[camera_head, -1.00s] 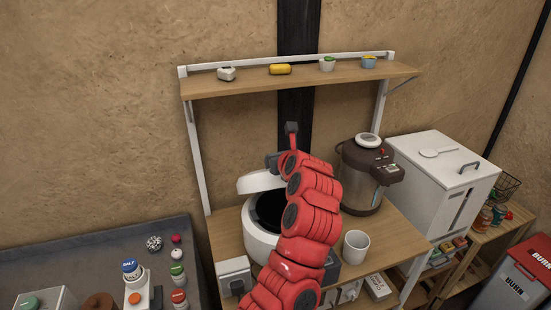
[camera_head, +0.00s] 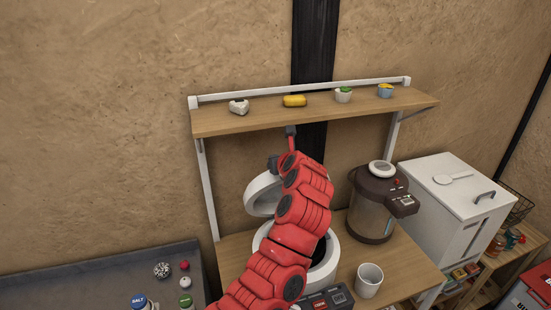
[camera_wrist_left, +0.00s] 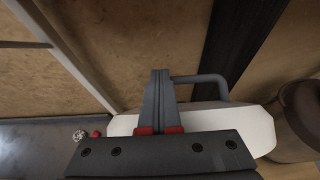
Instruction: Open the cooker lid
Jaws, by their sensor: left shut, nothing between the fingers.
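The white cooker (camera_head: 324,268) stands on the wooden shelf unit, its round opening partly hidden behind my left arm. Its lid (camera_head: 263,196) is open and tilted steeply up at the back, underside toward me. My red left arm crosses in front of the cooker, and its gripper (camera_head: 272,163) is at the lid's upper edge. In the left wrist view the gripper (camera_wrist_left: 159,85) is shut and empty, its fingers pressed together. The white lid (camera_wrist_left: 245,130) shows just beyond the gripper body, with a grey handle (camera_wrist_left: 205,80) beside the fingers. Contact with the lid is unclear. My right gripper is out of view.
An upper shelf (camera_head: 240,119) with several small items runs above the cooker. A brown-topped water boiler (camera_head: 372,215) and a white cup (camera_head: 369,280) stand to the right. A white box (camera_head: 455,205) is farther right. A grey table (camera_head: 75,285) with shakers is at left.

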